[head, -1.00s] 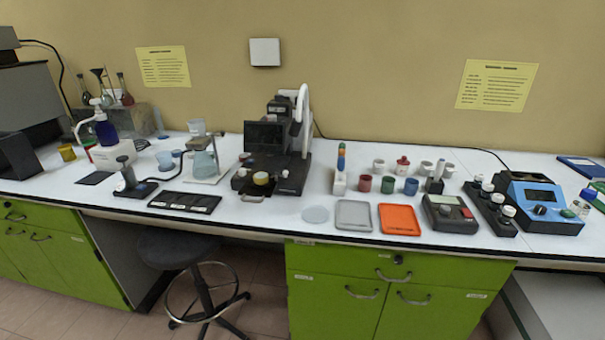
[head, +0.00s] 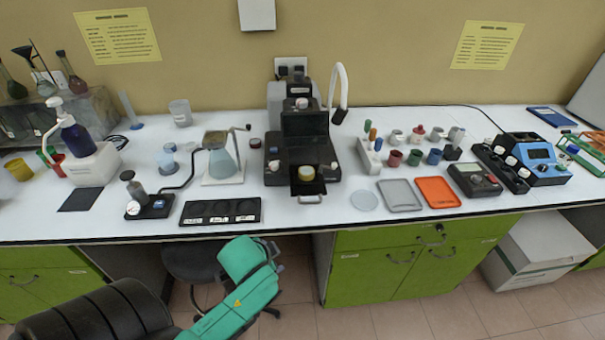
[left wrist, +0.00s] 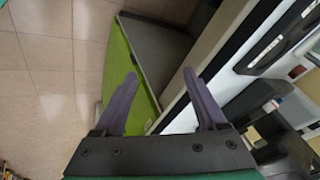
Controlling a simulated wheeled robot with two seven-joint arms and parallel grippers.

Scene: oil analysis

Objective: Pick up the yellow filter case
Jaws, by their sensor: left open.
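A round yellow case (head: 306,172), which I take for the yellow filter case, sits on the small dark tray at the front of the black machine (head: 303,150) in the head view. I cannot see it in the left wrist view. My left arm, black and teal, comes in from the bottom left of the head view, below the table's front edge. My left gripper (left wrist: 160,80) shows in the left wrist view with its two purple-grey fingers apart and nothing between them. It is well short of the yellow case. My right gripper is not in view.
A black tray with round wells (head: 221,212) lies left of the machine. A glass flask on a stand (head: 223,165) stands behind it. Grey (head: 399,195) and orange (head: 438,192) trays lie to the right. A yellow cup (head: 18,169) is at far left. A stool (head: 190,262) stands below.

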